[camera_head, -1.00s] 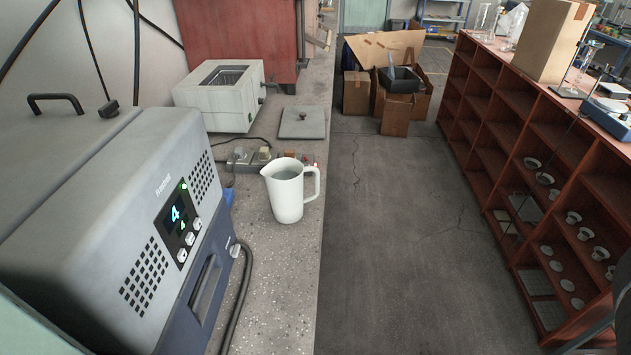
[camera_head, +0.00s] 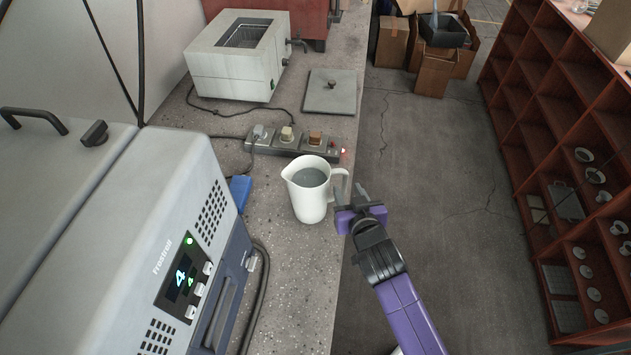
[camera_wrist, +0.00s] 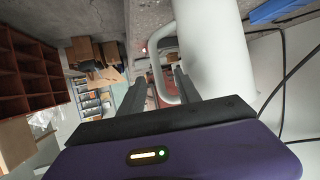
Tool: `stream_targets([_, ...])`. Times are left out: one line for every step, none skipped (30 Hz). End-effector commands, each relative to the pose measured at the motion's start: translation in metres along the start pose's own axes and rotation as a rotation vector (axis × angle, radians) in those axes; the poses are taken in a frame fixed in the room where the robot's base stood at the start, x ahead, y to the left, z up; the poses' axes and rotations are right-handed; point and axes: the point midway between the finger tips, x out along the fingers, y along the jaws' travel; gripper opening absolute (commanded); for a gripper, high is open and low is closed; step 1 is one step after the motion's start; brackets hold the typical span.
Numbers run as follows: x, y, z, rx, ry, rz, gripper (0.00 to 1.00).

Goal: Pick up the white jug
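The white jug (camera_head: 307,203) stands upright on the speckled bench (camera_head: 296,285), near its right edge. It holds some greyish liquid, and its handle points right. My gripper (camera_head: 350,193) is at the handle side of the jug, by the bench edge. In the wrist view the jug (camera_wrist: 210,50) fills the upper middle. There the two fingers of my gripper (camera_wrist: 158,80) are apart, with the handle (camera_wrist: 155,62) showing between them. I cannot tell whether either finger touches the handle.
A flat lid (camera_head: 331,92) and a white bath (camera_head: 238,60) are farther back. Right of the bench is open floor, then a red shelf (camera_head: 560,130).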

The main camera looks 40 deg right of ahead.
Motion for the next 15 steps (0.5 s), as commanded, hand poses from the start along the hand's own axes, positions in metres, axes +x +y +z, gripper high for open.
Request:
stream_targets([0.004,0.002,-0.002,0.001,0.0,0.005,0.4])
stream_targets([0.007,0.002,-0.003,0.001,-0.001,0.007,0.4])
stream_targets([0.01,0.002,-0.003,0.001,-0.001,0.008,0.4])
stream_targets([0.013,0.002,-0.003,0.001,-0.001,0.008,0.4])
stream_targets([0.017,0.002,-0.003,0.001,-0.001,0.008,0.4])
stream_targets([0.021,0.002,-0.003,0.0,0.0,0.007,0.4])
stream_targets([0.024,0.002,-0.003,0.0,0.0,0.007,0.4])
stream_targets([0.027,0.002,-0.003,0.0,0.0,0.007,0.4])
stream_targets([0.03,0.003,-0.003,0.0,0.0,0.007,0.4])
stream_targets([0.033,0.003,-0.003,0.0,0.0,0.007,0.4])
stream_targets([0.035,0.003,-0.002,0.0,-0.001,0.008,0.4])
stream_targets([0.039,0.003,-0.002,0.001,-0.001,0.008,0.4])
stream_targets([0.043,0.004,-0.003,0.001,0.0,0.008,0.4])
stream_targets([0.047,0.004,-0.003,0.001,0.0,0.008,0.4])
stream_targets([0.053,0.004,-0.002,0.001,-0.001,0.008,0.4])
